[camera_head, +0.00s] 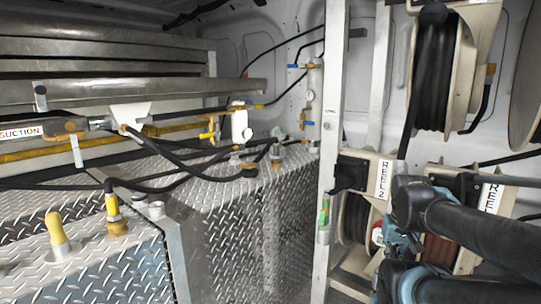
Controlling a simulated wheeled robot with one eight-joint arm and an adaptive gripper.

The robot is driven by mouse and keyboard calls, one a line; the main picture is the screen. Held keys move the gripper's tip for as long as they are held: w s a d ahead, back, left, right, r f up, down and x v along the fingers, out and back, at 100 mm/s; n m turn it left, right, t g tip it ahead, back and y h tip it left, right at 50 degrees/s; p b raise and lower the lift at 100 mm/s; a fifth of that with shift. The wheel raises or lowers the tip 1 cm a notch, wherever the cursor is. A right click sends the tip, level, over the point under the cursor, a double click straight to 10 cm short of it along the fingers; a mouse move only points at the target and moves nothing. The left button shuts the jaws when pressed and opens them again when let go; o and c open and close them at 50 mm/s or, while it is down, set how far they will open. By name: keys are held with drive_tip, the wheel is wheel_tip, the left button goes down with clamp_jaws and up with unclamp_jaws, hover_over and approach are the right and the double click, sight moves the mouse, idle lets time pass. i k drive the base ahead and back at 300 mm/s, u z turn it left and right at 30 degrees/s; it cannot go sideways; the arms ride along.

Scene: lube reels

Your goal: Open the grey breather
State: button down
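Dark links of my arm (480,235) come in from the right edge, in front of the reels and well to the right of the cap. I cannot make out my gripper's fingers in this view.
A white upright post (330,130) stands between the tanks and the hose reels (436,75). Open space lies above the near tank top.

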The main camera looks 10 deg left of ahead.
sight(234, 156)
drive_tip(key=z, duration=0.7)
drive_tip(key=k, duration=0.85)
drive_tip(key=u, duration=1.1)
drive_tip(key=i, duration=1)
